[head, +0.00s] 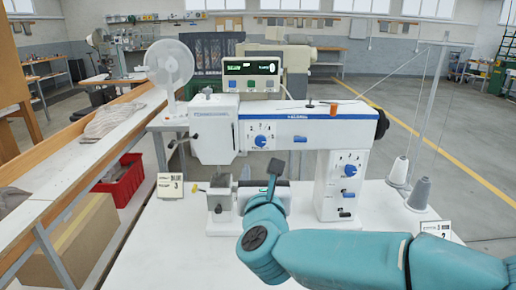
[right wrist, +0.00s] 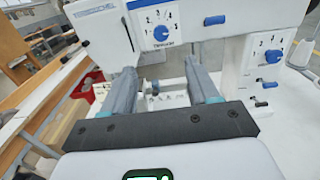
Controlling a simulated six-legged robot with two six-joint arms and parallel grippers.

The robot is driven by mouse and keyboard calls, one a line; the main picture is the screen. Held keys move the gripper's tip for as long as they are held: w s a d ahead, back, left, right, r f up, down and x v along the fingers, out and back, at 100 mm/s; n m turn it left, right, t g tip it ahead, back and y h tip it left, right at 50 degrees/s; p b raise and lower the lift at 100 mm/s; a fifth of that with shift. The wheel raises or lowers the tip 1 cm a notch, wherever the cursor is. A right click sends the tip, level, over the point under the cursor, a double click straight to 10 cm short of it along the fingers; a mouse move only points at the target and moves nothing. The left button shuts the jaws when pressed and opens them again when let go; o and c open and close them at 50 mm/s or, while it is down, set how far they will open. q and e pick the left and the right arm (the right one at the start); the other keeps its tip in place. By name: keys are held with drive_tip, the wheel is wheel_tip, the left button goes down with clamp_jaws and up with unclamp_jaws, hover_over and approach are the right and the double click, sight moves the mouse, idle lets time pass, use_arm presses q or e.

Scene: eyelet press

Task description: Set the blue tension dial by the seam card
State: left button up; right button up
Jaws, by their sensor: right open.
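A blue dial (head: 261,141) with numbers around it sits on the front of the white machine's arm. It also shows in the right wrist view (right wrist: 160,33), above the gap between my fingers; its exact setting is too small to tell. A second blue dial (head: 349,170) is on the machine's right column, also in the right wrist view (right wrist: 272,57). A small card marked 3 (head: 170,188) stands left of the machine, and another marked 2 (head: 437,230) stands at right. My right gripper (head: 275,170) is open and empty, below the first dial, apart from it. My left gripper is not in view.
The white machine (head: 300,130) stands on a white table (head: 180,240). Thread cones (head: 419,192) stand at its right, with a thin thread stand behind. A display box (head: 251,73) and a fan (head: 170,64) are behind. A red bin (head: 120,181) is at left.

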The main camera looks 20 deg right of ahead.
sight(261, 141)
drive_tip(key=p+x, duration=0.5)
drive_tip(key=x, duration=1)
drive_tip(key=shift+d, duration=0.1)
drive_tip(key=shift+w+d+f, duration=0.1)
drive_tip(key=shift+w+d, duration=0.05)
drive_tip(key=shift+w, duration=0.25)
drive_tip(key=c, duration=1)
